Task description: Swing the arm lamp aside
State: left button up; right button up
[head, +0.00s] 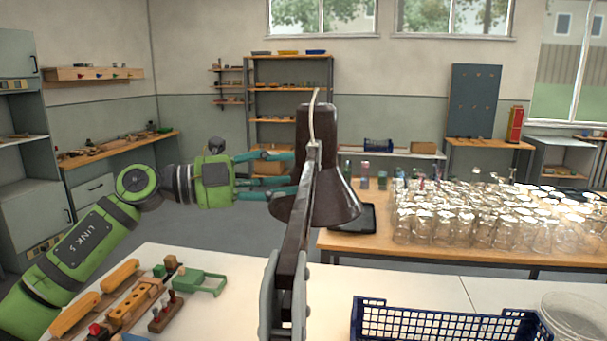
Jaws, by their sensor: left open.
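The arm lamp has a dark brown shade (335,197) and a dark jointed arm (293,240) that rises from the bottom middle of the head view. A pale cable loops over the shade. My left gripper (283,174) comes in from the left with its teal fingers spread, one above the other, and pointing right at the shade. Its fingertips end at the left side of the lamp and are partly hidden there. I cannot tell whether they touch it. My right gripper does not show.
A white worktop (222,320) holds wooden blocks, yellow-handled tools and a green frame (200,283) at left. A blue basket (440,325) and a clear round container (573,318) stand at the front right. Many glass jars (470,215) crowd the wooden table behind.

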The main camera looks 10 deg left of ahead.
pick_arm(q)
jog(key=v, duration=0.7)
